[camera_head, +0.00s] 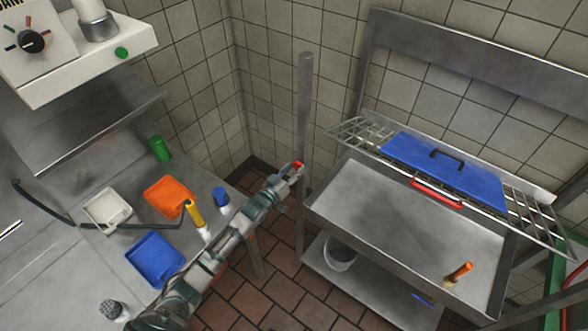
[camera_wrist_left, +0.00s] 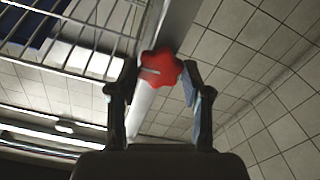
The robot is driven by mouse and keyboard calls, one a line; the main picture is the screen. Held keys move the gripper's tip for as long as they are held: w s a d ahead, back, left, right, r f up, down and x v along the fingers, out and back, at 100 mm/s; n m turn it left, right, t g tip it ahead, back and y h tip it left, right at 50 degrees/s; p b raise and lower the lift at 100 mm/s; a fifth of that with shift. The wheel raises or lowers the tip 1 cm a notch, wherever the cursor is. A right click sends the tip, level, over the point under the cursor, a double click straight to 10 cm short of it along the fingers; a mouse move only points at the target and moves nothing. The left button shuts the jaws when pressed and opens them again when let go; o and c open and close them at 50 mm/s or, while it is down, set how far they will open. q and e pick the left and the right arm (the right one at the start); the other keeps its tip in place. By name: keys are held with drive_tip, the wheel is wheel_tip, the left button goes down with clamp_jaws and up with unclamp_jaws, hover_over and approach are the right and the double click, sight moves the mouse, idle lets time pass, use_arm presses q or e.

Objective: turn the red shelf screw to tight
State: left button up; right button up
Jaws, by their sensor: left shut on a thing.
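The red shelf screw (camera_head: 298,165) is at the upright metal post (camera_head: 305,120) left of the steel table. It is a lobed red knob (camera_wrist_left: 161,71) in the left wrist view, with a light slot mark on its face. My left gripper (camera_head: 291,171) reaches up to it from the lower left. Its two fingers (camera_wrist_left: 160,82) stand on either side of the knob and are shut on it. The fingertips are small and partly hidden in the head view. My right gripper is not in view.
Orange (camera_head: 168,196), blue (camera_head: 155,259) and white (camera_head: 106,210) containers are on the left counter, near my left arm.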

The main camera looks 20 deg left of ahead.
use_arm(q)
drive_tip(key=shift+s+f+m, duration=0.15)
drive_tip(key=shift+f+m, duration=0.25)
drive_tip(key=shift+f, duration=0.15)
drive_tip(key=o, duration=1)
drive_tip(key=shift+o, duration=0.8)
drive_tip(key=shift+r, duration=0.25)
drive_tip(key=v, duration=1.1)
drive_tip(key=shift+s+a, duration=0.3)
drive_tip(key=shift+s, duration=0.05)
